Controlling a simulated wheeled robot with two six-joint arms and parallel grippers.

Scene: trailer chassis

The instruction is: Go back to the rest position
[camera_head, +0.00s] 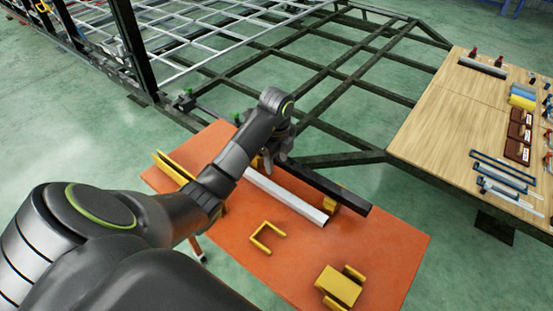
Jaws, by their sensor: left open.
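My left arm comes in from the lower left and reaches over the orange table (385,243). My left gripper (268,160) is at the far end of it, above the table's back part, and is open. It is small and partly hidden by my own wrist. A silver bar (288,196) and a black bar (325,187) lie side by side on the table, just to the right of the gripper. I cannot tell whether the gripper touches either bar. My right gripper does not show.
Yellow brackets (267,237) and a yellow block (338,286) sit on the orange table. The dark trailer frame (335,115) stands behind it. A wooden table (440,120) with tools is at the right. Green floor (90,150) is clear at the left.

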